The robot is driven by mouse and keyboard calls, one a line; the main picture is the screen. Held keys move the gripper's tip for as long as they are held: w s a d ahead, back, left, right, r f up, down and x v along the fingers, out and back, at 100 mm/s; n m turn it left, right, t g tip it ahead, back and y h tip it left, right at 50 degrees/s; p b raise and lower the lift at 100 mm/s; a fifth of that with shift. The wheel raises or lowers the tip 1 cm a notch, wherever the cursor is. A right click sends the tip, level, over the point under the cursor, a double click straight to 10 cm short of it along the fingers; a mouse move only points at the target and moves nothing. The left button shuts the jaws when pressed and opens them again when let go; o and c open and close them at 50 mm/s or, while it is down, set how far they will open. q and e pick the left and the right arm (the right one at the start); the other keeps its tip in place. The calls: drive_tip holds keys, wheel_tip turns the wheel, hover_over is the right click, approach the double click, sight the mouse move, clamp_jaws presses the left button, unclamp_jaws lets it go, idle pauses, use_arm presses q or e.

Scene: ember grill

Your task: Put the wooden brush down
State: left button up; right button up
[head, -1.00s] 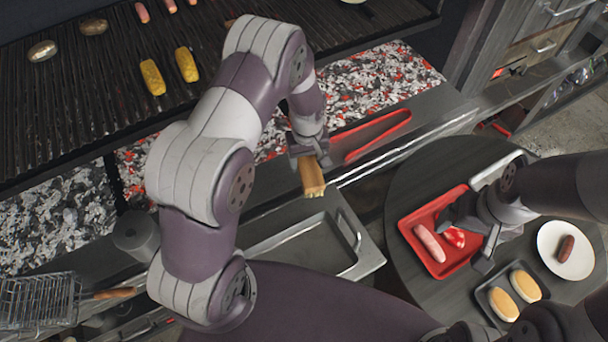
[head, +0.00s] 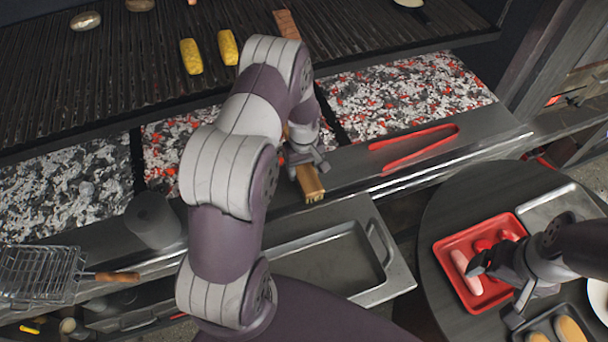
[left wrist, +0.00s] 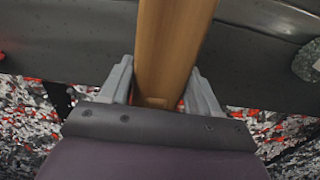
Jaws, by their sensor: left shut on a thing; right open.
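The wooden brush (head: 311,184) is in my left gripper (head: 305,170), over the metal ledge (head: 350,171) in front of the coals. Its bristle end points toward the front of the ledge. In the left wrist view the brush's wooden body (left wrist: 172,45) runs between the two fingers of my left gripper (left wrist: 160,85), which are shut on it. I cannot tell whether the brush touches the ledge. My right gripper (head: 500,285) is open above the red tray on the round table.
Red tongs (head: 415,145) lie on the ledge right of the brush. A steel pan (head: 385,245) sits below. The red tray (head: 447,246) holds sausage and red food. A wire basket (head: 40,275) is at left. Glowing coals (head: 400,95) lie behind the ledge.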

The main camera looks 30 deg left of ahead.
use_arm(q)
drive_tip(key=shift+f, duration=0.5)
drive_tip(key=o, duration=1.3)
drive_tip(key=shift+r, duration=0.1)
